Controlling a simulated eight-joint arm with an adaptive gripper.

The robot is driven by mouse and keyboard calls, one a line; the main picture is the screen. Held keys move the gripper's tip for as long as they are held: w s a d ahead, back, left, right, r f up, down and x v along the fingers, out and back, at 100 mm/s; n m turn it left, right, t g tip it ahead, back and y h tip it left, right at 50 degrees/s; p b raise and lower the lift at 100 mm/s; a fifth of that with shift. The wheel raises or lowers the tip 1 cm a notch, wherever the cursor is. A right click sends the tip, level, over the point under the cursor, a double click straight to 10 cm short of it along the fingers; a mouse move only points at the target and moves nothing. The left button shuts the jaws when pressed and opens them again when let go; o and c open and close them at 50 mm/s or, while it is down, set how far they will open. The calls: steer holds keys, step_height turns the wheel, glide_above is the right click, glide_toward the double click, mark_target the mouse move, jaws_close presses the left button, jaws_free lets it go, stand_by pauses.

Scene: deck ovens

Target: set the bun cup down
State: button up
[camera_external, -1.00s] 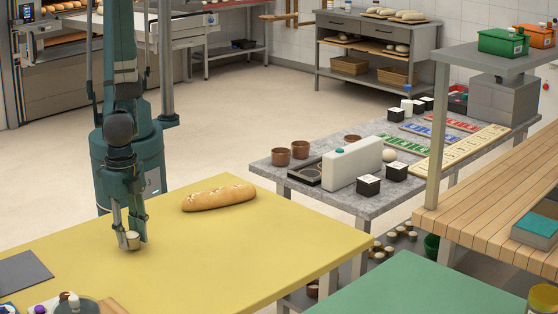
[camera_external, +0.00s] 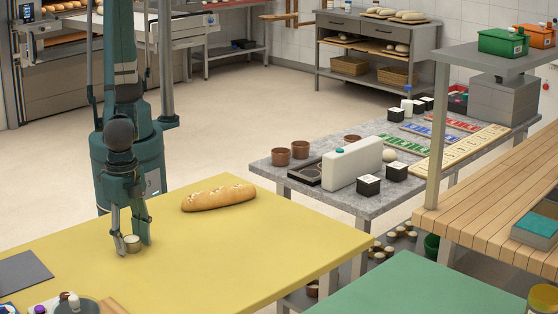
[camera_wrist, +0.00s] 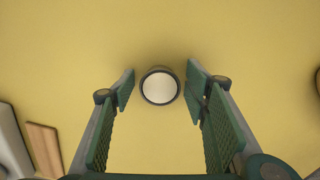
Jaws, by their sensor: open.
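The bun cup (camera_external: 132,243) is small and round with a pale top. It stands upright on the yellow table (camera_external: 215,250), left of the middle. In the wrist view the cup (camera_wrist: 160,86) shows from above with a dark rim and a whitish inside. My gripper (camera_external: 132,241) is open, its fingers down on either side of the cup. In the wrist view the fingers of my gripper (camera_wrist: 160,90) stand clear of the cup, with a gap on both sides.
A bread loaf (camera_external: 219,197) lies on the table behind and right of the cup. A dark grey mat (camera_external: 22,270) lies at the left, and small items (camera_external: 70,301) stand at the front left. The table right of the cup is clear.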

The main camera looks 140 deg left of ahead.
mark_target(133, 236)
steer(key=shift+r, duration=0.2)
step_height(133, 236, up, 12)
steer(key=p, duration=0.1)
steer(key=shift+p, duration=0.3)
stand_by(0.5)
stand_by(0.5)
steer(key=s+a+r+m+t+h, duration=0.1)
steer(key=s+a+r+t, duration=0.2)
steer(key=a+r, duration=1.2)
steer(key=s+a+r+m+t, duration=0.1)
steer(key=s+a+r+t, duration=0.1)
steer(key=s+a, duration=0.4)
steer(key=s+a+r+m+t+y, duration=0.1)
steer(key=s+a, duration=0.5)
steer(key=a, duration=0.7)
steer(key=shift+s+r+t, duration=0.2)
steer(key=shift+r+t, duration=0.4)
steer(key=shift+r, duration=0.05)
